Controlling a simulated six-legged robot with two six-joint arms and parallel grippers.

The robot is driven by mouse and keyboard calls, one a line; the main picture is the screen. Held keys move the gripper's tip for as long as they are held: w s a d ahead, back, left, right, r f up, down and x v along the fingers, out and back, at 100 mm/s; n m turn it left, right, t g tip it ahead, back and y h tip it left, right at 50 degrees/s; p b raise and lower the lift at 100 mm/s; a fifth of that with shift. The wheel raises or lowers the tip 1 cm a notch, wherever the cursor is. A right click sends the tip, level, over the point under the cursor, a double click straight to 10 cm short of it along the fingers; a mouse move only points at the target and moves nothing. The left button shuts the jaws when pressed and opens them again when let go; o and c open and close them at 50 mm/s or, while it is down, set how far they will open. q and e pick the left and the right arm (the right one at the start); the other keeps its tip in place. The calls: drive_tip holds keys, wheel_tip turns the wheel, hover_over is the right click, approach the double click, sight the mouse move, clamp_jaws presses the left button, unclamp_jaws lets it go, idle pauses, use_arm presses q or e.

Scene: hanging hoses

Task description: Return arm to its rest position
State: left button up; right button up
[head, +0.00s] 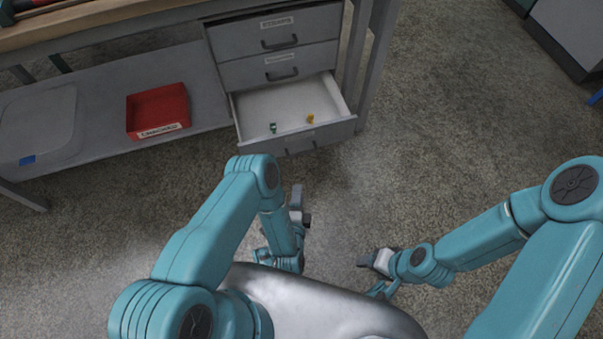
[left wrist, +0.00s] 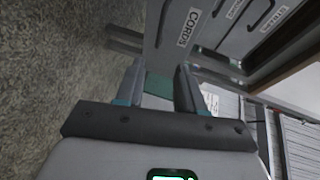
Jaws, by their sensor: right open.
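My left gripper (head: 301,207) hangs in front of the drawer unit, below and apart from the open drawer. In the left wrist view its two fingers (left wrist: 157,92) stand apart with nothing held between them; a teal patch shows behind the gap. My right gripper (head: 372,262) is low in front of my body, right of the left one, its fingers small and partly hidden by its own wrist. It is open, and I see nothing in it. Both arms are bent, with the grippers clear of the furniture.
The bottom drawer (head: 338,127) is pulled out, with a small green item (head: 273,128) and a yellow item (head: 310,119) inside. Two drawers above are closed. The floor on the right is clear.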

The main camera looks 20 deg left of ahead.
use_arm(q)
drive_tip(key=w+a+r+n+g+h, duration=0.1)
drive_tip(key=w+a+r+n, duration=0.1)
drive_tip(key=w+a+r, duration=0.3)
drive_tip(key=w+a+r+n, duration=0.1)
drive_tip(key=w+r, duration=0.2)
drive_tip(key=r, duration=0.4)
drive_tip(key=s+d+f+n+g+h, duration=0.2)
drive_tip(key=s+d+n+g+h, duration=0.15)
drive_tip(key=s+n+g, duration=0.6)
drive_tip(key=s+d+f+n+g+h, duration=0.25)
drive_tip(key=s+d+n+g, duration=0.2)
drive_tip(key=s, duration=1.05)
wheel_tip(320, 180, up, 26)
drive_tip(key=p, duration=2.5)
drive_tip(key=shift+w+a, duration=0.3)
drive_tip(key=shift+a, duration=0.15)
drive_tip(key=shift+f, duration=0.15)
